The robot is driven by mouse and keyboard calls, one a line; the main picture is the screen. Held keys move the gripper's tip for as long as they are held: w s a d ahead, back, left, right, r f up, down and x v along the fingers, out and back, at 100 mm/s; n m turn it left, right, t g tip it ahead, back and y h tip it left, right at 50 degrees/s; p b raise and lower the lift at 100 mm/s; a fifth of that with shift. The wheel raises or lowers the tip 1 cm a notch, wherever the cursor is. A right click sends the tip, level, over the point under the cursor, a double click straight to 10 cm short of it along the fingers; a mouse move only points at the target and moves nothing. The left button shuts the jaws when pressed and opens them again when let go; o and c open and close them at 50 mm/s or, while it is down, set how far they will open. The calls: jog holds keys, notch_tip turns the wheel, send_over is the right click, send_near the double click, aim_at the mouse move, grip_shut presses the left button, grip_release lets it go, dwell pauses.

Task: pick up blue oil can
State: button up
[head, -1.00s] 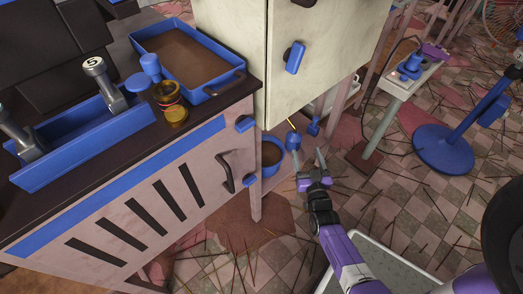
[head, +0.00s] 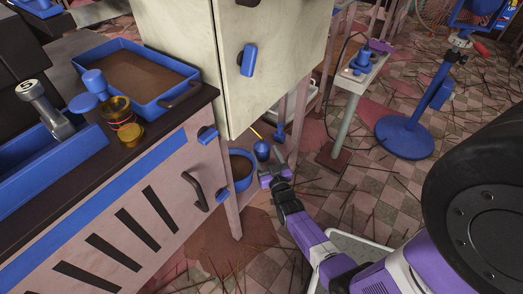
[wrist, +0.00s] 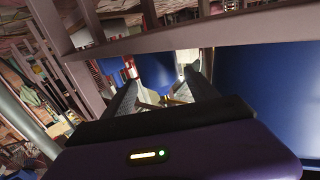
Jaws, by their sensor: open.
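The blue oil can (head: 261,151), with a thin yellow spout, sits low beneath the pale cabinet, right of a blue bucket. My gripper (head: 271,162) is just in front of the can in the head view, its fingers apart and partly overlapping the can's lower part. In the wrist view my gripper (wrist: 165,85) is open, with a blue surface (wrist: 155,68), likely the can, showing between and beyond the fingers. Whether the fingers touch it cannot be told.
The blue bucket (head: 240,171) of brown material stands close to the left of my gripper. A second small blue object (head: 279,131) is behind the can. A wooden rail (wrist: 190,38) crosses above the fingers in the wrist view. The cabinet (head: 275,50) overhangs; floor is open to the right.

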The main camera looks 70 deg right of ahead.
aim_at(256, 140)
jog(key=b+x, duration=0.1)
jog(key=x, duration=0.3)
jog(key=shift+d+f+b, duration=0.1)
jog(key=shift+f+b, duration=0.1)
jog(key=shift+b, duration=0.2)
jog(key=c, duration=1.3)
jog(key=shift+r, duration=0.1)
grip_shut()
